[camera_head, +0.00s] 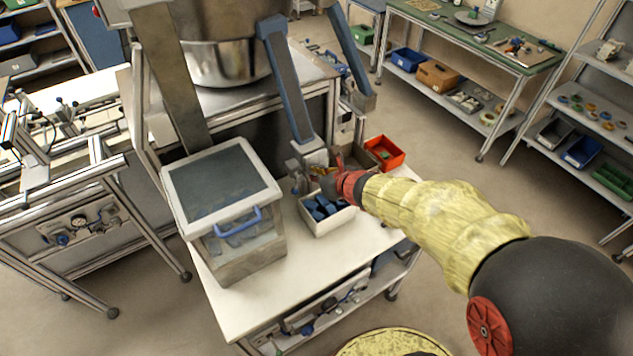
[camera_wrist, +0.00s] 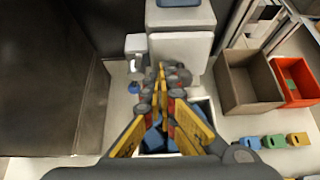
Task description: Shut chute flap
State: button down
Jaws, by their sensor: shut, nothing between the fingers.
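The chute (camera_head: 288,85), grey with blue edges, slopes down from the machine, and its pale mouth (camera_head: 308,148) ends above the table. In the wrist view a pale flat plate (camera_wrist: 196,46), which looks like the flap, sits below the chute's grey block (camera_wrist: 180,14). My fingertips partly cover the plate, and I cannot tell its exact angle or whether they touch it. My gripper (camera_head: 318,173) is shut and empty just in front of the mouth; it also shows in the wrist view (camera_wrist: 160,72). A white bin (camera_head: 328,224) of blue pieces (camera_head: 321,207) stands below it.
A lidded box (camera_head: 245,262) with a blue handle stands left on the white table (camera_head: 290,285). A red bin (camera_head: 396,157) stands right; in the wrist view a brown bin (camera_wrist: 262,105) is beside it, with small coloured pieces (camera_wrist: 273,141) in front. A white bracket (camera_wrist: 136,45) is left of the plate.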

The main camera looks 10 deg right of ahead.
jog(key=shift+w+a+f+t+y+b, duration=0.15)
jog(key=shift+f+t+b, duration=0.3)
jog(key=shift+b, duration=2.25)
jog(key=shift+w+d+f+t+y+b, duration=0.15)
jog(key=shift+t+b, duration=0.4)
jog(key=shift+b, duration=2.1)
jog(key=shift+a+b, duration=0.15)
jog(key=shift+b, duration=0.9)
jog(key=shift+r, duration=0.1)
